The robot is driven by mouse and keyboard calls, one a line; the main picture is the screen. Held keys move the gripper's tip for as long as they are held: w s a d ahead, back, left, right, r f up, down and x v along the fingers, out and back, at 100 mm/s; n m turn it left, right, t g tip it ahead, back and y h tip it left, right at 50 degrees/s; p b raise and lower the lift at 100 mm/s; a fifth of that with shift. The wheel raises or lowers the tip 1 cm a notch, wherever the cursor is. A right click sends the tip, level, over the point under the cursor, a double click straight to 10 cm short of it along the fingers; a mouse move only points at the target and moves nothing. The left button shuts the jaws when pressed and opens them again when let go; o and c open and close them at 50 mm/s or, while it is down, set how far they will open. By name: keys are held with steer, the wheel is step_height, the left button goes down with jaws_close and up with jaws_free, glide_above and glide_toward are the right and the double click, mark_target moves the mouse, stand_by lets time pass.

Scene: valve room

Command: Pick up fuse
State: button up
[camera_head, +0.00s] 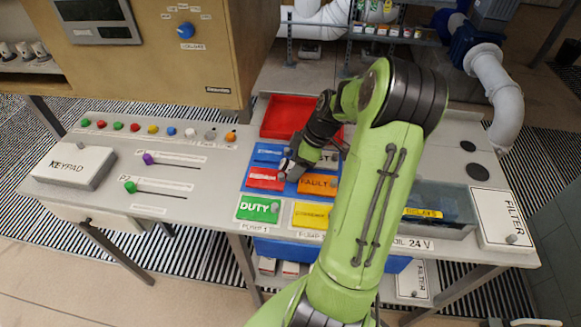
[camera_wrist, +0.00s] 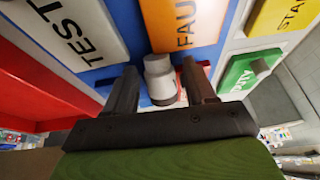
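My gripper (camera_head: 289,166) is low over the coloured label plates on the bench. In the wrist view its two dark fingers (camera_wrist: 160,75) are open. A pale grey stepped cylinder (camera_wrist: 160,82) stands between them, with a gap visible on each side. I cannot tell whether this cylinder is the fuse or a plate's knob. No other thing in view is clearly a fuse. Around it in the wrist view are a white TEST plate (camera_wrist: 68,32), an orange FAULT plate (camera_wrist: 183,22) and a green DUTY plate (camera_wrist: 242,74).
A red tray (camera_head: 284,112) lies behind the plates, partly hidden by my arm. A clear bin labelled RELAYS (camera_head: 424,213) and a FILTER plate (camera_head: 505,218) are at right.

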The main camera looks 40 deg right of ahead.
jaws_close()
step_height(320, 180, up, 10)
steer(key=p, duration=0.2)
steer(key=shift+r, duration=0.1)
